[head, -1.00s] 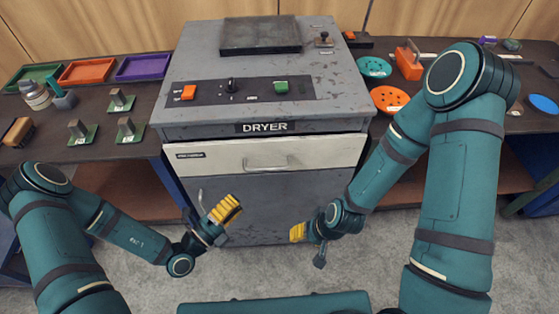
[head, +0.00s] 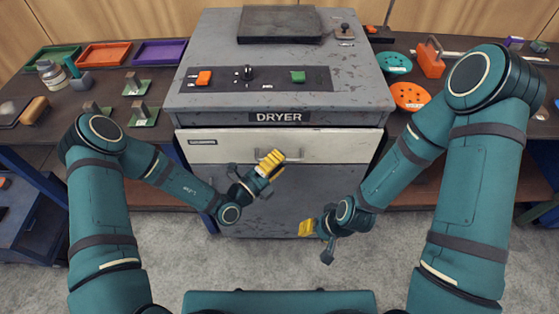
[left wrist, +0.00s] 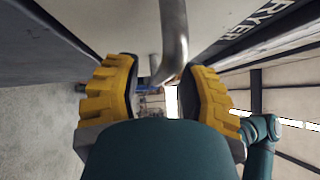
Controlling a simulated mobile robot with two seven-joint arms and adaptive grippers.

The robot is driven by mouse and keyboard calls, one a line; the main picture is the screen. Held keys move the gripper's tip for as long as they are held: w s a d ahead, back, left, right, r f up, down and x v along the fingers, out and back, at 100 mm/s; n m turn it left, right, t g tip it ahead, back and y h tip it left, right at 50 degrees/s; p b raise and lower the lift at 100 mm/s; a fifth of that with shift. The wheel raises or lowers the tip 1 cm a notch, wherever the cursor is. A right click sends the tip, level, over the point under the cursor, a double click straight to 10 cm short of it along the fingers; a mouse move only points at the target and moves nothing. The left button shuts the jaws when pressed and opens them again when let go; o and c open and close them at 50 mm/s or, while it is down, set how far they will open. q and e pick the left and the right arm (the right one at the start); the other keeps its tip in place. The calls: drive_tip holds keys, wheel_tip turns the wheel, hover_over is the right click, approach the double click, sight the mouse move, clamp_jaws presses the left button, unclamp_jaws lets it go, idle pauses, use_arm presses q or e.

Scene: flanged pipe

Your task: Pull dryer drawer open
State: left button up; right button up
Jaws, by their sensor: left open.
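The grey dryer (head: 200,102) has a cream drawer front (head: 213,147) below its DRYER label. The drawer looks shut, flush with the body. Its metal handle (head: 303,157) is partly hidden by my left gripper (head: 270,165), which is in front of it. In the left wrist view the curved handle (left wrist: 174,35) comes down between the two yellow fingers of my open left gripper (left wrist: 160,85). Contact with the fingers cannot be told. My right gripper (head: 306,228) hangs lower, in front of the lower panel and away from the handle; its opening is unclear.
Benches stand on both sides of the dryer. The left one holds green, orange (head: 103,55) and purple trays and small metal parts. The right one holds a teal dish (head: 396,63) and an orange dish (head: 410,96). The floor before the dryer is clear.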

use_arm(q)
drive_tip(key=shift+w+d, duration=0.2)
drive_tip(key=shift+d, duration=0.05)
drive_tip(key=shift+c, duration=0.4)
clamp_jaws()
drive_tip(key=shift+s, duration=0.1)
